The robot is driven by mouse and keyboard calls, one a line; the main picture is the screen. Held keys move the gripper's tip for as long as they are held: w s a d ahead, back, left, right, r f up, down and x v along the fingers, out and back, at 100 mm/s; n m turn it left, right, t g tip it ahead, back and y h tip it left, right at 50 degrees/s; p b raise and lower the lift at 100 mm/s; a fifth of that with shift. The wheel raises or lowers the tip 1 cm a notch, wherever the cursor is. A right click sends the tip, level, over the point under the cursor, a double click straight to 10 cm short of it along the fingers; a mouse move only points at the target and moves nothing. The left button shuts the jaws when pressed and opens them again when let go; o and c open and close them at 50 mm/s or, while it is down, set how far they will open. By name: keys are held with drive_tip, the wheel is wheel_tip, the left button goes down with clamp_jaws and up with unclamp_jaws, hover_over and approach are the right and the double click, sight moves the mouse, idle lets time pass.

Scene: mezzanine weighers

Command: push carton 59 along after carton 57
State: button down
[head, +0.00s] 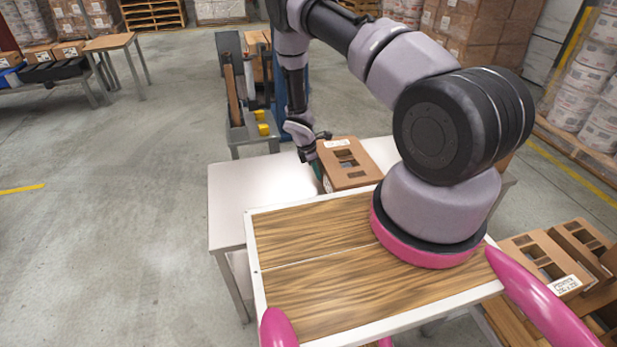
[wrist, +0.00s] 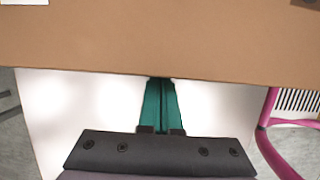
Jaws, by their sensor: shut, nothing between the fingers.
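A brown carton (head: 347,163) with cut-out openings and a white label on its top stands on the pale metal table (head: 232,190). I cannot read a number on it. My gripper (head: 318,163) is at the carton's left side, low near the table top. In the wrist view the carton (wrist: 160,40) fills the upper part. The shut teal fingers (wrist: 161,82) meet the carton's near edge, and their tips are hidden or end right at it. Nothing is between the fingers. Which cartons are 57 and 59 cannot be told.
More open cartons (head: 553,256) lie at the lower right. A weigher stand with yellow parts (head: 262,122) is behind the table. A wooden-topped table (head: 108,42) stands at the back left. The table top left of the carton is bare.

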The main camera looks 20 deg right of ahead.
drive_tip(key=d, duration=3.3)
drive_tip(key=shift+a, duration=0.15)
drive_tip(key=shift+a, duration=0.35)
drive_tip(key=a, duration=0.3)
drive_tip(key=shift+a, duration=0.1)
drive_tip(key=v, duration=1)
